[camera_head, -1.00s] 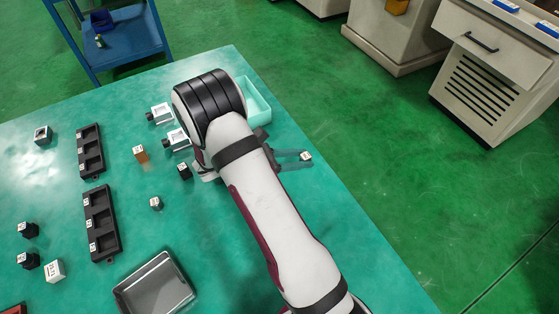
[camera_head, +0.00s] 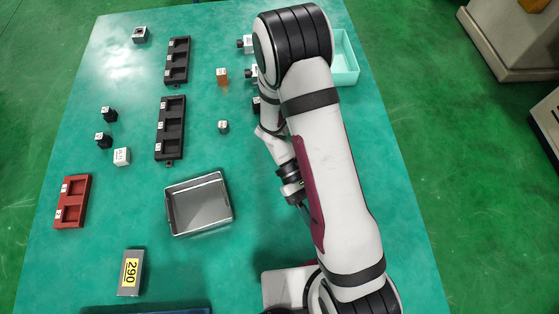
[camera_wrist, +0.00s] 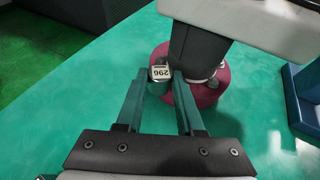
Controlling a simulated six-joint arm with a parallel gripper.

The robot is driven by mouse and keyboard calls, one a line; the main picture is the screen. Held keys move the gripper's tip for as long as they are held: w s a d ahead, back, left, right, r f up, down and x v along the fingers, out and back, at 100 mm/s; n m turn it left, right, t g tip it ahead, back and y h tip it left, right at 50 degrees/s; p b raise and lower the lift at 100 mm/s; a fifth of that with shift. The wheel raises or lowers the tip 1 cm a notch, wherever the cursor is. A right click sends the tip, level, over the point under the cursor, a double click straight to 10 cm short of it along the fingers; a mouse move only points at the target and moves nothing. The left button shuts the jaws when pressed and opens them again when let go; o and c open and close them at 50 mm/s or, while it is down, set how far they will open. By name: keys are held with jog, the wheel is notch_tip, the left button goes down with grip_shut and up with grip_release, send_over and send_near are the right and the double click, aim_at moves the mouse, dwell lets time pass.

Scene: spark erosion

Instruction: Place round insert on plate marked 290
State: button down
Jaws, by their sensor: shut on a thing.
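My gripper (camera_wrist: 159,78) is shut on a small round metal insert (camera_wrist: 160,86) with a white label on top. The label looks like 296 or 290; I cannot read it surely. The insert is upright between the fingertips, above the teal table. The plate marked 290 (camera_head: 131,273) is a grey block with a yellow label, at the front left of the table, well left of my arm. Its top looks empty.
An open metal tray (camera_head: 171,208) lies between the plate and my arm. A red rack (camera_head: 73,200), two black racks (camera_head: 178,60) and several small cubes stand to the left and back. A mint bin (camera_head: 345,60) is at the back right. Bare table surrounds the plate.

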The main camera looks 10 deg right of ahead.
jog(key=s+a+r+m+y, duration=0.1)
jog(key=a+m+y, duration=0.5)
jog(key=a, duration=0.5)
jog(key=s+a+r+m+y, duration=0.1)
jog(key=s+a+m+y, duration=0.1)
jog(key=a+m+y, duration=0.65)
jog(key=w+a+r+m+t+y, duration=0.1)
jog(key=w+a+m+t+y, duration=0.2)
jog(key=a, duration=0.4)
jog(key=w+a+r+m+t+y, duration=0.1)
jog(key=w+a+r+m+t, duration=0.1)
jog(key=w+a+t, duration=0.4)
send_over(138, 270)
jog(key=shift+m, duration=0.35)
notch_tip(138, 270, down, 7)
jog(key=shift+d, duration=0.1)
notch_tip(138, 270, down, 4)
jog(key=shift+f, duration=0.1)
jog(key=shift+f, duration=0.1)
jog(key=c, duration=0.5)
grip_release()
jog(key=shift+c, duration=0.2)
